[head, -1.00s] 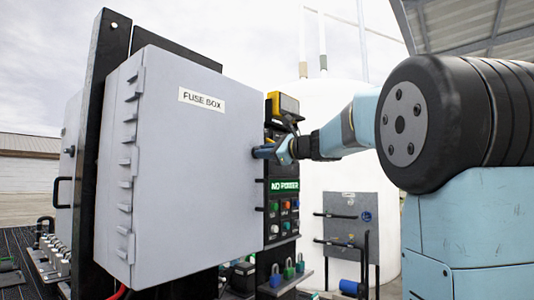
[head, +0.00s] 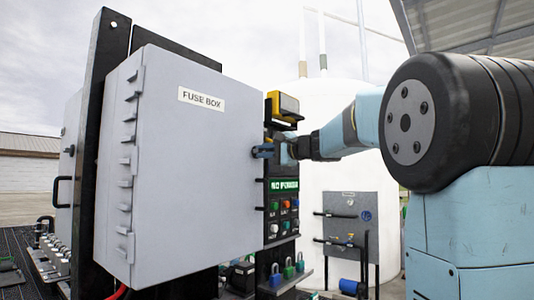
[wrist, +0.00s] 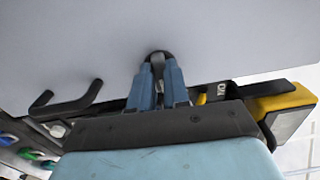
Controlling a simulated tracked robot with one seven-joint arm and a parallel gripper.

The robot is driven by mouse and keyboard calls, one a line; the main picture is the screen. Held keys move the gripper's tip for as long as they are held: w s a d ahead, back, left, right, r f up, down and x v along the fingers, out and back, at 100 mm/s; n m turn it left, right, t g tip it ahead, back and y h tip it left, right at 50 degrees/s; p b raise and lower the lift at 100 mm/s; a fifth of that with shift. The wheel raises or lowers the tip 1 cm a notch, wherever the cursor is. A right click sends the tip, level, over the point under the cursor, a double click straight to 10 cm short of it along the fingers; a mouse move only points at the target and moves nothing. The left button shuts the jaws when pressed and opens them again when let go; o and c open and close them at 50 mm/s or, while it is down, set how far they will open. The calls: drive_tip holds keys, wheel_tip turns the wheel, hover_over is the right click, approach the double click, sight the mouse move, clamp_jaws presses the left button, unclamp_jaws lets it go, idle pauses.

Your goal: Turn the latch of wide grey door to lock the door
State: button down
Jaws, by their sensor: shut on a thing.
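The wide grey door (head: 180,150) is the front of the box labelled FUSE BOX, and it looks closed in the head view. Its latch is a small dark piece near the door's right edge, mostly hidden by my fingers in the head view. In the wrist view the dark rounded latch (wrist: 160,54) shows between my blue fingertips, against the pale door face (wrist: 70,40). My gripper (head: 263,151) is shut on the latch; its fingers also show in the wrist view (wrist: 158,80). The latch's exact angle cannot be told.
A black panel with coloured buttons (head: 283,205) and a green sign (head: 284,185) stands right of the door. A yellow device (head: 284,105) sits above it. Padlocks (head: 288,271) stand below. A black bent bar (wrist: 68,104) lies left of my fingers in the wrist view.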

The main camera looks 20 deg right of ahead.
drive_tip(key=shift+f+n, duration=0.25)
drive_tip(key=shift+n, duration=0.15)
drive_tip(key=c, duration=1.3)
unclamp_jaws()
drive_tip(key=shift+w, duration=0.1)
drive_tip(key=shift+o, duration=1)
drive_tip(key=shift+r, duration=0.1)
drive_tip(key=v, duration=1.3)
drive_tip(key=shift+s+d, duration=0.2)
drive_tip(key=shift+s, duration=0.15)
